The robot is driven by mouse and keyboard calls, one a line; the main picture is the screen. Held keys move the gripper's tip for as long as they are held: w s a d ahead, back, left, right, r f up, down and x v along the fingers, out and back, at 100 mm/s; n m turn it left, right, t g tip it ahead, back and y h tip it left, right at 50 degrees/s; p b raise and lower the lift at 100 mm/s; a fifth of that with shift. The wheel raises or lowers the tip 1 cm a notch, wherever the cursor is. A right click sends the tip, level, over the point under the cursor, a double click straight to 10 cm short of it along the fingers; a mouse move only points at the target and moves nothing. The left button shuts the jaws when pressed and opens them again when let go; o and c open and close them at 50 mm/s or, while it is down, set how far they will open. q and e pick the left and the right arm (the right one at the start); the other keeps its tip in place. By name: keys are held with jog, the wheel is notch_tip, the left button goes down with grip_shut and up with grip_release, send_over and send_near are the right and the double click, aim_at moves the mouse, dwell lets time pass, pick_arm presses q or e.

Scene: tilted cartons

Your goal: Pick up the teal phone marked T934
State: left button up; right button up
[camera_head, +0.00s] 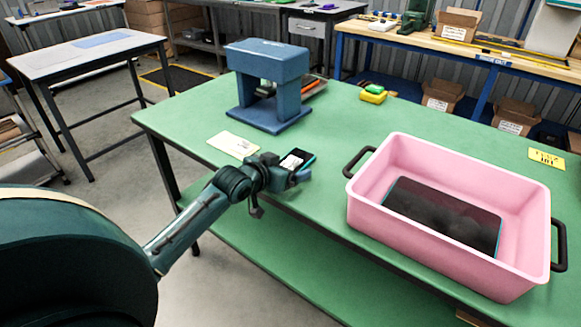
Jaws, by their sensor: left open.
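A small dark phone (302,156) with a teal edge and a white label lies on the green table, near its left front edge. The marking on the label is too small to read. My left gripper (284,186) is open at the near side of the phone and hides part of its lower end. I cannot tell whether the fingers touch it or are around it. My right gripper is not in view.
A pink tote (365,198) with black handles and a dark, teal-edged panel (440,212) inside stands to the right. A blue press-like frame (268,80) stands behind the phone. A pale yellow card (233,144) lies left of it. Table between phone and tote is clear.

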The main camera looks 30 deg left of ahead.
pick_arm(q)
jog(key=c, duration=1.2)
jog(key=shift+r, duration=0.15)
